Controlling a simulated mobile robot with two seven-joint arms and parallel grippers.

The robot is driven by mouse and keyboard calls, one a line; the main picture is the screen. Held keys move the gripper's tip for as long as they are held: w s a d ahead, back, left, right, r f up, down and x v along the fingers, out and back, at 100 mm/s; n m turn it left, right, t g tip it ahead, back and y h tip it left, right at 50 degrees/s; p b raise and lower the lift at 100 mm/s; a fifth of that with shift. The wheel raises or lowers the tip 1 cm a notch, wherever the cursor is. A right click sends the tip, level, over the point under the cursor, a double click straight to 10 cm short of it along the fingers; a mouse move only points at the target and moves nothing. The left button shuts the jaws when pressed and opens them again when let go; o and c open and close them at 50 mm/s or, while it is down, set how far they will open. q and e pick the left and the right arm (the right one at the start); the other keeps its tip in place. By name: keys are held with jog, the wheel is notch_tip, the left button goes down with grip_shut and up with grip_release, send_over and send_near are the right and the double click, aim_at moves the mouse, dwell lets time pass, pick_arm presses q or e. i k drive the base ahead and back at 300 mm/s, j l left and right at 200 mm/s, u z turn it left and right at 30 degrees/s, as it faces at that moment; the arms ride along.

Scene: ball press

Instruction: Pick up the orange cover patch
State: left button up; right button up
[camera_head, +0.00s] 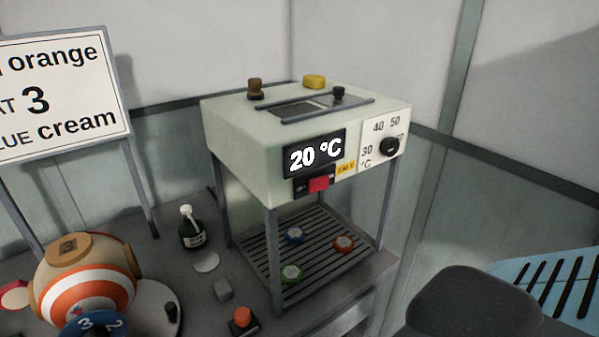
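Neither of my grippers is in view.
The pale machine (235,150) reading 20 °C stands over the rack on thin posts. A dark rounded shape (470,300) fills the lower right.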

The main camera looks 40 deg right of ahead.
aim_at(343, 243)
jog(key=z, duration=1.55)
